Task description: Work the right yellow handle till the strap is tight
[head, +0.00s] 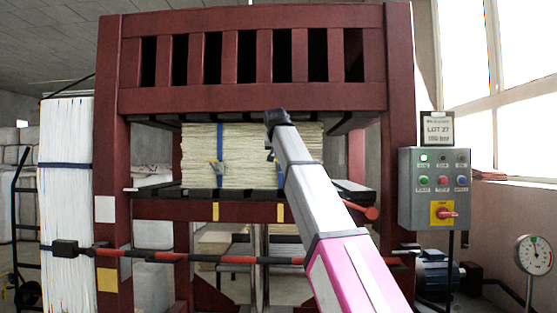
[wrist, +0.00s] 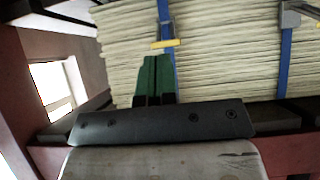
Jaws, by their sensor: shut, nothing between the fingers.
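A pale layered bale (head: 240,148) sits in the red press with two blue straps around it. The right strap (head: 279,172) is mostly hidden behind my arm in the head view. The wrist view seems inverted; there this strap (wrist: 165,15) runs down the middle, with its yellow handle (wrist: 166,43) across it. My gripper (wrist: 157,58) has its green fingers together and empty, their tips close to that handle; contact cannot be told.
Red press posts (head: 112,160) stand on both sides of the bale. A red-and-black bar (head: 200,258) crosses low in front. A control box (head: 434,188) is at the right, with a dial gauge (head: 534,254) below it. A white wrapped stack (head: 66,190) stands at the left.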

